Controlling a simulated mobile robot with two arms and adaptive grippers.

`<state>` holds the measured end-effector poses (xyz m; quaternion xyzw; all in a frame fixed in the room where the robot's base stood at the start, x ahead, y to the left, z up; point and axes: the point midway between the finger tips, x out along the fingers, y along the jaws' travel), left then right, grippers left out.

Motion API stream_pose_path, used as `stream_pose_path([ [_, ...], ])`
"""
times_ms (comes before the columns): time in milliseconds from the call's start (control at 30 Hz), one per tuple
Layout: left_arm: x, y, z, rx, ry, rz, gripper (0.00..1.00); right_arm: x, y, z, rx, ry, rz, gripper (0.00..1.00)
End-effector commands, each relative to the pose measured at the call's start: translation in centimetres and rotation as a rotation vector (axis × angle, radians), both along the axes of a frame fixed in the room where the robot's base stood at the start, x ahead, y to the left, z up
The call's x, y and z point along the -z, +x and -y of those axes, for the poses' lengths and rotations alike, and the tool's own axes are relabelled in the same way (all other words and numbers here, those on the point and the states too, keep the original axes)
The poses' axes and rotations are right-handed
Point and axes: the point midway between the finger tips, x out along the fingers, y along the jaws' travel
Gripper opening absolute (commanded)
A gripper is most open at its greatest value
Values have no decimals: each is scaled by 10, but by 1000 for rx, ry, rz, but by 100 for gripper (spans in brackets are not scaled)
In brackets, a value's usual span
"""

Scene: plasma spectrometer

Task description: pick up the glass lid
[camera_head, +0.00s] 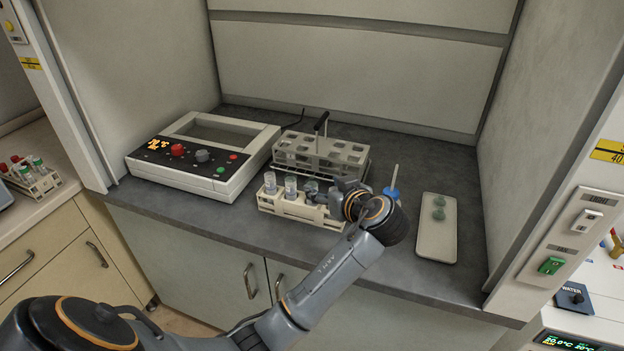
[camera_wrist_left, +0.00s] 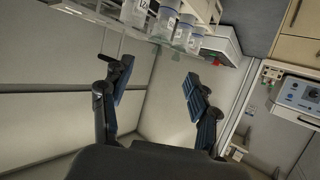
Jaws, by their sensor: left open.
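Several capped glass vials (camera_wrist_left: 164,22) show beyond the fingertips. My right gripper is not in view.
A wire rack with a handle (camera_head: 320,155) stands behind the vial rack. A blue-based tool (camera_head: 391,190) stands between my wrist and the tray. A hotplate-like unit (camera_head: 205,158) is at left. The bench behind the tray is clear.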

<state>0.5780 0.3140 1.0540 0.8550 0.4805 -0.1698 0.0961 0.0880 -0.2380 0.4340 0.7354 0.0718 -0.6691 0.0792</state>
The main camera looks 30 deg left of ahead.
Motion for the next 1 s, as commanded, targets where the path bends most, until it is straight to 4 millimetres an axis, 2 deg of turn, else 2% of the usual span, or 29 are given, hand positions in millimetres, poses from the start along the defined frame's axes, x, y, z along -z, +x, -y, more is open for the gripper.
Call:
stream_pose_path([
  [100, 5, 8, -13, 1, 2, -2, 60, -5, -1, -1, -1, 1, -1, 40],
  [267, 10, 14, -21, 2, 1, -1, 60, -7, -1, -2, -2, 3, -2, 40],
  [467, 17, 29, -42, 0, 5, -4, 60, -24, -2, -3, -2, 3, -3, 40],
  [600, 27, 37, -55, 2, 3, -3, 60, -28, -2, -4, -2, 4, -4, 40],
  [900, 31, 40, -58, 3, -1, 0, 60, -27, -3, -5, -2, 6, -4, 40],
  [967, 31, 40, -58, 3, -1, 0, 50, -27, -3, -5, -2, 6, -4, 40],
  [1000, 31, 40, -58, 3, -1, 0, 42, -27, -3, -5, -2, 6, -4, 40],
])
